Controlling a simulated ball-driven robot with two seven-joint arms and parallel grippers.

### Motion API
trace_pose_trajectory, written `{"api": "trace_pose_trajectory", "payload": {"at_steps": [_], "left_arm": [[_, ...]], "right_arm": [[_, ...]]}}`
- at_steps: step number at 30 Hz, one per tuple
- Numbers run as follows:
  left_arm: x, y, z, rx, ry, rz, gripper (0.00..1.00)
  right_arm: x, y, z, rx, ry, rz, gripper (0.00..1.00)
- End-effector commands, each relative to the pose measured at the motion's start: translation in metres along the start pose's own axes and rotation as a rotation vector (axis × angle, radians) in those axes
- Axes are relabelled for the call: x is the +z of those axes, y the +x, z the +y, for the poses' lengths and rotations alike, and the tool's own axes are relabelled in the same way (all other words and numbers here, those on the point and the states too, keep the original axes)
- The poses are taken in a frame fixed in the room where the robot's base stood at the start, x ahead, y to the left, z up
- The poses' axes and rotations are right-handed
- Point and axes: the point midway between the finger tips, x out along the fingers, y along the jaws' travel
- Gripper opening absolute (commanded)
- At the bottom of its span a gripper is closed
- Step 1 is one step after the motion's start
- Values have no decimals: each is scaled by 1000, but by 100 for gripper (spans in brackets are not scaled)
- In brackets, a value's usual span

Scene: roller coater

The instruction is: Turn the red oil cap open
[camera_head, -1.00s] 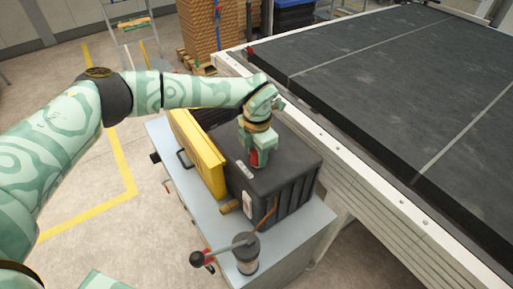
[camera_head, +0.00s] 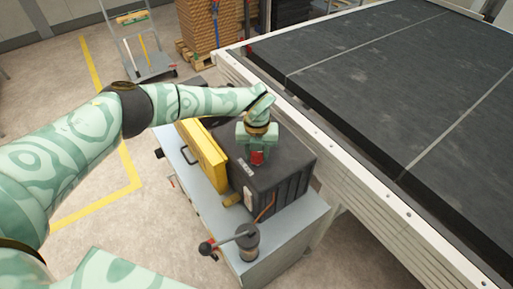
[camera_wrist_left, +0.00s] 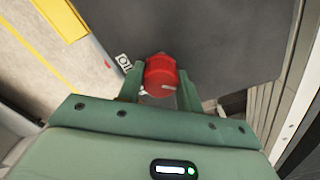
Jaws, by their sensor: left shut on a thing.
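The red oil cap (camera_wrist_left: 161,75) sits on top of the black box-shaped tank (camera_wrist_left: 215,35). In the left wrist view the cap is between the two green fingers of my left gripper (camera_wrist_left: 160,84), which is shut on it. In the head view the cap (camera_head: 257,157) shows just below my left gripper (camera_head: 257,152), over the top of the black tank (camera_head: 285,163). My right gripper is not in view.
The tank stands on a grey bench (camera_head: 290,232) next to a yellow panel (camera_head: 204,155). A lever with a black knob (camera_head: 207,248) is at the bench's front. The long roller table (camera_head: 380,80) runs along the right. A trolley (camera_head: 145,62) stands on open floor behind.

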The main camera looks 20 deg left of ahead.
Motion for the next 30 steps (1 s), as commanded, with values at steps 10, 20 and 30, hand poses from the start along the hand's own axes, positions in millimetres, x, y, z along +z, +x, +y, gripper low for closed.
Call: {"api": "trace_pose_trajectory", "payload": {"at_steps": [10,20,30], "left_arm": [[2,-5,0,-2,-322,-6,13],[2,-4,0,-3,-563,-6,13],[2,-3,0,-3,-679,-5,13]], "right_arm": [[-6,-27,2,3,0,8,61],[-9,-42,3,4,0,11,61],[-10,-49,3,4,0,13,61]]}}
